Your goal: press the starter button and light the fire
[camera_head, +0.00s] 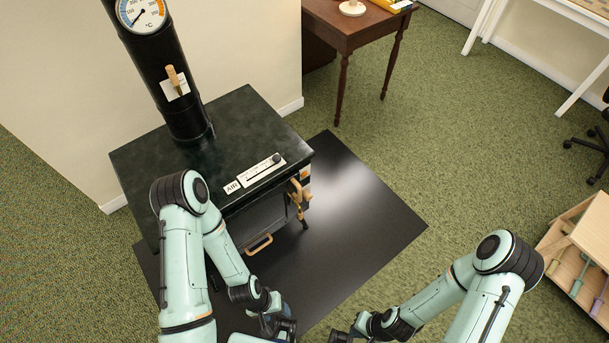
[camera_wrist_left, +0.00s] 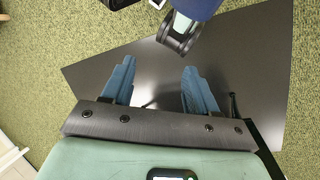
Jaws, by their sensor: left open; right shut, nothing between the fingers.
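A black stove (camera_head: 240,120) stands on a dark floor plate (camera_head: 360,205). Its top has a white AIR strip (camera_head: 255,173) with a dark slider knob towards the right end. A wooden-handled latch (camera_head: 299,193) is at its front right corner, and a wooden loop handle (camera_head: 259,244) is low on its front. I cannot pick out a starter button or any flame. My left gripper (camera_head: 278,325) is low in front of the stove, apart from it. In the left wrist view its two blue fingers (camera_wrist_left: 157,72) are spread and empty above the plate. My right gripper (camera_head: 340,337) is shut and empty at the bottom edge, partly cut off.
A black flue (camera_head: 165,75) with a round gauge (camera_head: 143,12) and a wooden damper handle (camera_head: 174,80) rises from the stove. A brown table (camera_head: 350,28) stands behind. A wooden rack (camera_head: 585,240) with tools is at the right. Green carpet lies clear between.

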